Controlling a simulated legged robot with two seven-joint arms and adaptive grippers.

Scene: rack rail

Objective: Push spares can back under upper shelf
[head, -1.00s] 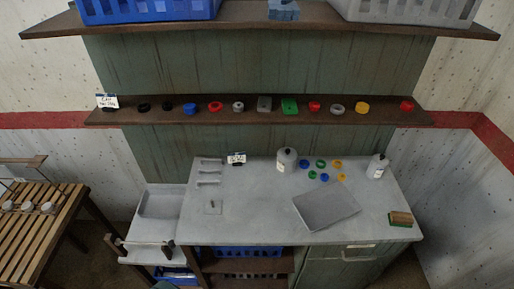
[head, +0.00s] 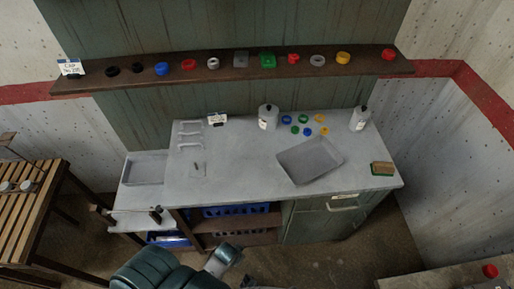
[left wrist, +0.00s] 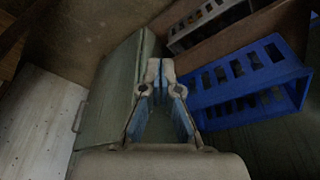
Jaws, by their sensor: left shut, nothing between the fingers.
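Two pale grey cans with dark tops stand upright on the bench top in the head view, a left one (head: 268,119) and a right one (head: 359,120). I cannot tell whether either is the spares can. The wall shelf (head: 220,76) above the bench carries a row of small caps; the higher shelf is out of view now. My left gripper (left wrist: 161,68) is shut and empty in the left wrist view, by the green cabinet front and a blue crate. My left arm shows at the bottom of the head view. My right gripper is not in view.
The bench top (head: 235,170) holds a grey tray (head: 310,160), coloured rings and a brush (head: 383,168). A blue crate (left wrist: 250,78) sits in the opening beside the green cabinet (left wrist: 112,95). A slatted table (head: 32,215) stands left.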

